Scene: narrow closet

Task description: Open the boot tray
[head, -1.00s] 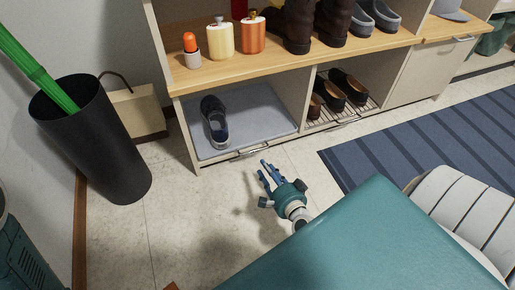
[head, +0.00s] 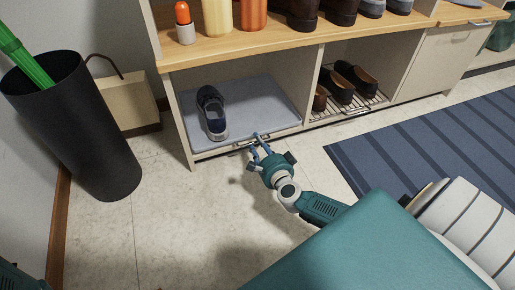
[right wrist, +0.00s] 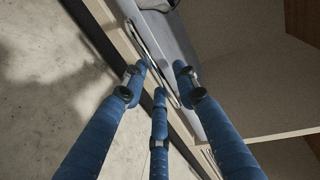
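The boot tray (head: 262,115) is a grey mat-like tray in the lower left compartment of the shoe bench, with one dark shoe (head: 212,112) on it. A thin metal handle (head: 238,148) is on its front edge. My right gripper (head: 260,143) is at the right part of this handle. In the right wrist view the blue fingers (right wrist: 158,78) are spread apart, and the handle (right wrist: 152,55) runs between them. I cannot tell whether any finger touches it. The tray sits inside its compartment. My left gripper is out of view.
A wire rack (head: 350,106) with brown shoes fills the compartment to the right. A black bin (head: 75,130) stands on the left near the wall. Bottles and boots stand on the wooden top (head: 250,45). The floor (head: 170,220) before the tray is clear; a blue striped rug (head: 430,140) lies right.

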